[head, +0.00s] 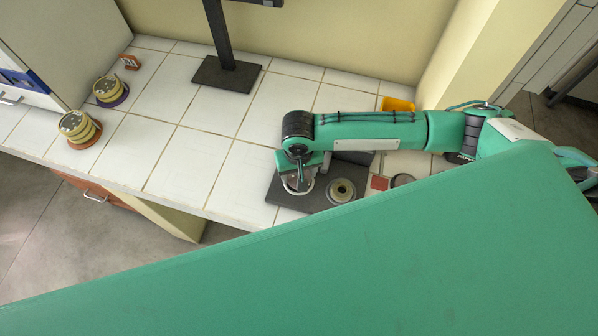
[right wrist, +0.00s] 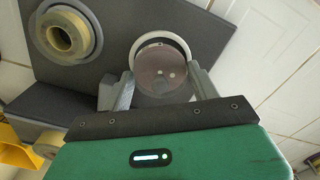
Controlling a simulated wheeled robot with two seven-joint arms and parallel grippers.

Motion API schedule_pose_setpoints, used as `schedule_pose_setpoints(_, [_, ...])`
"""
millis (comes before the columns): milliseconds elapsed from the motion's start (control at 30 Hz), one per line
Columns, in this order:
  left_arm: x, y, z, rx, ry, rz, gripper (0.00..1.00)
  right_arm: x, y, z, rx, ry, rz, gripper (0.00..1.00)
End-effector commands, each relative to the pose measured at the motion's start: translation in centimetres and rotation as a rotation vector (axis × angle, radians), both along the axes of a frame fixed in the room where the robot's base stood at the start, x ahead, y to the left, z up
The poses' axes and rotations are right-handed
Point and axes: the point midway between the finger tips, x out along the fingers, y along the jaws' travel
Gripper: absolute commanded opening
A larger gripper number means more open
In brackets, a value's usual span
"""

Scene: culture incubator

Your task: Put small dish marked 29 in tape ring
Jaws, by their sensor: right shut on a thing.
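My right gripper (right wrist: 162,88) is shut on a small round dish (right wrist: 158,75), clear with a greyish-pink tint, gripped at its sides. No number can be read on it. A white ring (right wrist: 163,36), seemingly the tape ring, shows behind the dish on the dark grey mat (right wrist: 205,30); the dish covers its near part. I cannot tell whether the dish touches the mat. In the head view my right gripper (head: 299,178) is over the left part of the mat (head: 279,193), with the white ring partly visible under it. My left gripper is not in view.
A cream-coloured round piece (head: 342,190) in a grey ring sits on the mat right of the gripper. A yellow bin (head: 397,104), a red square (head: 380,183) and a dark disc (head: 403,180) are farther right. Two dish stacks (head: 78,128) (head: 109,90) stand far left. The middle tiles are clear.

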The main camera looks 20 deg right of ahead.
Motion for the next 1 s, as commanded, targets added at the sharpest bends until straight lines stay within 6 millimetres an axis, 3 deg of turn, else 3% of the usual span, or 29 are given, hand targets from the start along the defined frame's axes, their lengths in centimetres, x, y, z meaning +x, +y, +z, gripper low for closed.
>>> schedule_pose_setpoints(133, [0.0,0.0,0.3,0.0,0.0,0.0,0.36,0.0,0.0,-1.2,-0.001,-0.001,0.001,0.37])
schedule_pose_setpoints(467, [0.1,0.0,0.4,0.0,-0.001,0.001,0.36,0.0,0.0,-1.5,0.0,0.0,0.0,0.37])
schedule_pose_setpoints(500, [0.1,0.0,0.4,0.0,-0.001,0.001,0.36,0.0,0.0,-1.6,0.0,0.0,0.0,0.63])
schedule_pose_setpoints(600, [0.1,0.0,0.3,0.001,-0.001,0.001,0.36,0.0,0.0,-1.6,0.0,-0.001,0.0,0.82])
schedule_pose_setpoints(1000, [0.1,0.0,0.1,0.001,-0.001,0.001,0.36,0.0,0.0,-1.0,0.001,-0.002,0.0,0.82])
